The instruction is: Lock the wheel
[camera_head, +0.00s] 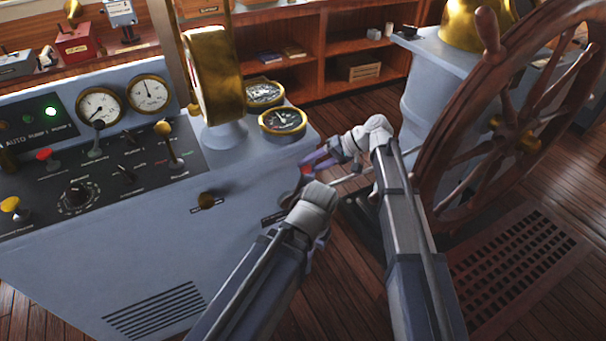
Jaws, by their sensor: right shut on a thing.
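The ship's wheel (466,132), brown wood with a brass hub, stands upright at the right. My right gripper (308,166) is at the right end of the grey console (150,245), well left of the wheel. It is shut on a small red knob (305,173), partly hidden by the fingers. My left arm reaches up from the bottom; its wrist is just below the right gripper. I cannot make out the left fingers. A second dark knob (207,200) with a label plate is on the console's front.
Gauges (283,120), levers (166,129) and a brass-framed instrument (210,72) stand on the console. The wheel's grey pedestal (425,85) is at the back right. Wooden shelves (300,40) line the back. A floor grating (515,265) lies at lower right.

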